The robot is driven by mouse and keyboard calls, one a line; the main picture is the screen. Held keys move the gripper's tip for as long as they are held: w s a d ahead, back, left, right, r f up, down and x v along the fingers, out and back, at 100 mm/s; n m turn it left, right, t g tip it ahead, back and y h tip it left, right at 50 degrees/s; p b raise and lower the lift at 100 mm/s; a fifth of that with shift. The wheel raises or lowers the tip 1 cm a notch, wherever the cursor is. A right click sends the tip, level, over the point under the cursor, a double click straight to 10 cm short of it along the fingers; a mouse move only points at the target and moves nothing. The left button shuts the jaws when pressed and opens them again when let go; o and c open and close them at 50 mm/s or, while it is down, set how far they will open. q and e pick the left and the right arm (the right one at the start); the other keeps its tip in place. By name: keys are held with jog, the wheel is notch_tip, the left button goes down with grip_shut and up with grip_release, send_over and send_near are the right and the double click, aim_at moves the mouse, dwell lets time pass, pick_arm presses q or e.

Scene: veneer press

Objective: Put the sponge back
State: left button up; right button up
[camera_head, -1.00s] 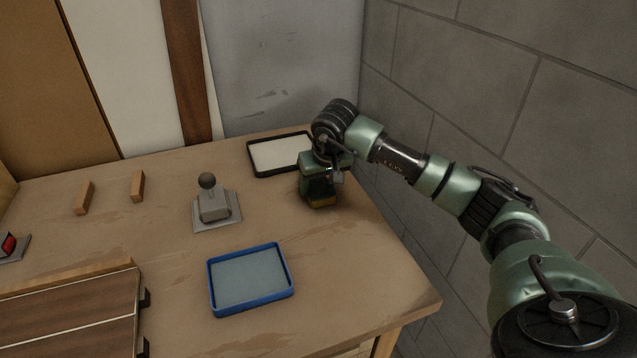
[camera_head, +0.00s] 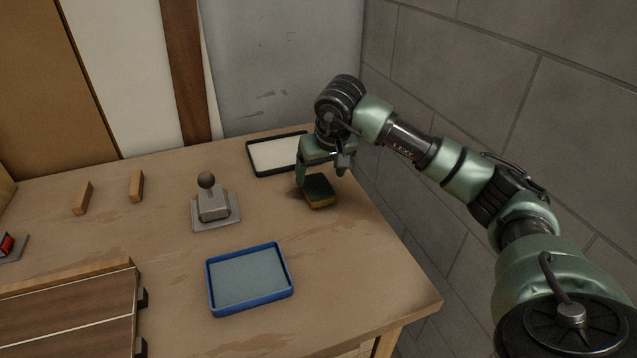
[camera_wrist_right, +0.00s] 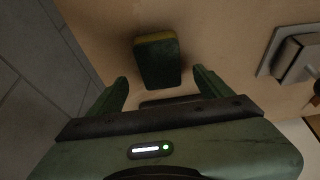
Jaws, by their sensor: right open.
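The sponge (camera_head: 319,193), dark green on top with a yellow lower layer, lies on the bench near its right edge. It also shows in the right wrist view (camera_wrist_right: 157,62), ahead of the fingers. My right gripper (camera_head: 321,170) is open and empty, just above and behind the sponge. In the right wrist view its two fingers (camera_wrist_right: 161,84) are spread wide with the sponge outside them. A blue-rimmed tray (camera_head: 250,312) stands nearer the front, and a black-rimmed tray (camera_head: 262,174) with a pale inside stands behind the gripper. My left gripper is not in view.
A grey block with a round knob (camera_head: 211,205) on a plate stands left of the sponge. Two small wooden blocks (camera_head: 82,198) (camera_head: 137,186) lie farther left, and slatted panels (camera_head: 75,315) at front left. A block wall (camera_head: 490,110) rises at right. Bench between sponge and blue tray is clear.

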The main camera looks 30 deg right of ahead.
jog(key=v, duration=0.7)
dwell(0.3)
